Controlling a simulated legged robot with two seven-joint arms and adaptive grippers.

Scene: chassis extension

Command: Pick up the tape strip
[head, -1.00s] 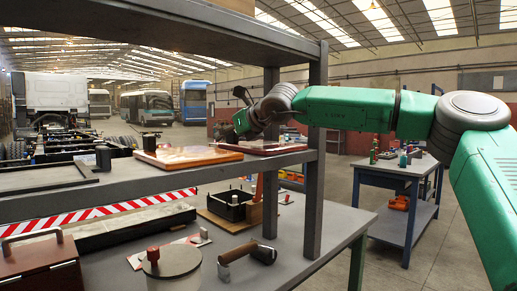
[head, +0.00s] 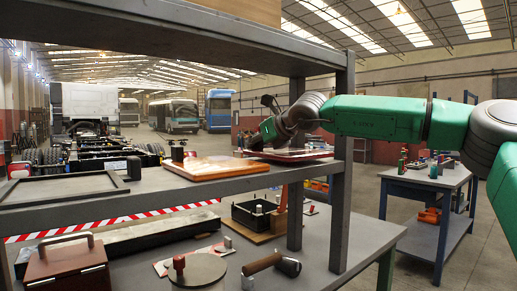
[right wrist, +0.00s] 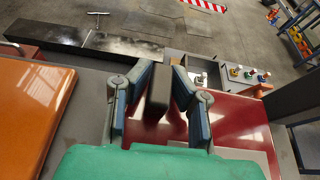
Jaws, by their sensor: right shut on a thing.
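My right gripper (head: 262,137) is low over the red panel (head: 300,156) at the right end of the upper shelf. In the right wrist view its two blue-grey fingers (right wrist: 157,98) are shut on a dark grey, narrow block (right wrist: 159,88). I cannot tell whether this block is the tape strip. My left gripper is not in view.
An orange panel (head: 208,167) lies left of the gripper on the upper shelf. A dark post (head: 342,160) stands close right of my arm. A blue table (head: 425,180) stands right.

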